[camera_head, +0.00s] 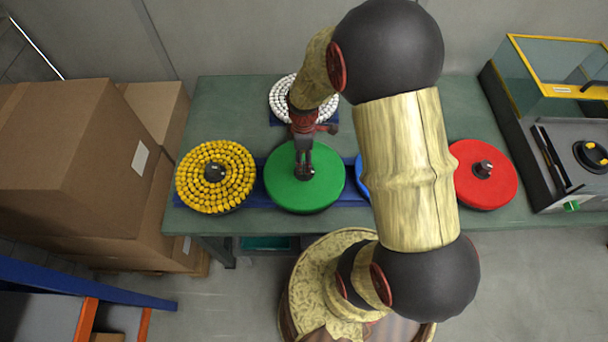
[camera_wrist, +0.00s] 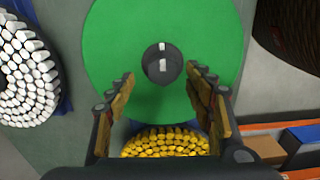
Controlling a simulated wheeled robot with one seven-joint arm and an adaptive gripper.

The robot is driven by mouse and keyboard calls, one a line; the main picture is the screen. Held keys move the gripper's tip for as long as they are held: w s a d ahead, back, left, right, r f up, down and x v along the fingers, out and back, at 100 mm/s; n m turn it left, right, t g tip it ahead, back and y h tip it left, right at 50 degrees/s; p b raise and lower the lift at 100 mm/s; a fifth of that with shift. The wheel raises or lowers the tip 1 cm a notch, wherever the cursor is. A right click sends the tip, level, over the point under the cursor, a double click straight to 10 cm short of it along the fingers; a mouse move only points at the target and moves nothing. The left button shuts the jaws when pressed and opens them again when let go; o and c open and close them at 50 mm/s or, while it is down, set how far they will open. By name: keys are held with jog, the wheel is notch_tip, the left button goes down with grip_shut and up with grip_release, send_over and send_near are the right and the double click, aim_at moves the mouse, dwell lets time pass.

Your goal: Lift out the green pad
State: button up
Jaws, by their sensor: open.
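The green pad (camera_head: 284,191) is a round flat disc with a dark central knob. It lies between the yellow beaded disc and a mostly hidden blue one. In the wrist view the green pad (camera_wrist: 205,30) fills the upper middle, and its dark knob (camera_wrist: 160,64) lies between and just beyond my fingertips. My gripper (camera_head: 304,172) is over the pad's middle, pointing down at the knob. In the wrist view my gripper (camera_wrist: 160,82) has its two fingers spread wide with nothing held. I cannot tell whether the fingers touch the knob.
A yellow beaded disc (camera_head: 216,176) is to the left and a red disc (camera_head: 487,175) to the right. A white beaded disc (camera_head: 283,98) sits behind. Blue shows behind my arm (camera_head: 361,178). Cardboard boxes (camera_head: 75,150) flank the table (camera_head: 235,95); a glass-topped machine (camera_head: 560,120) stands right.

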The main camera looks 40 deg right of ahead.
jog(key=f, duration=0.4)
jog(key=shift+s+a+b, duration=0.1)
jog(key=shift+s+b, duration=0.15)
jog(key=shift+b, duration=0.1)
jog(key=shift+w+f, duration=0.1)
jog(key=shift+f, duration=0.25)
jog(key=shift+c, duration=0.8)
jog(key=c, duration=1.1)
jog(key=shift+r, duration=0.15)
grip_shut()
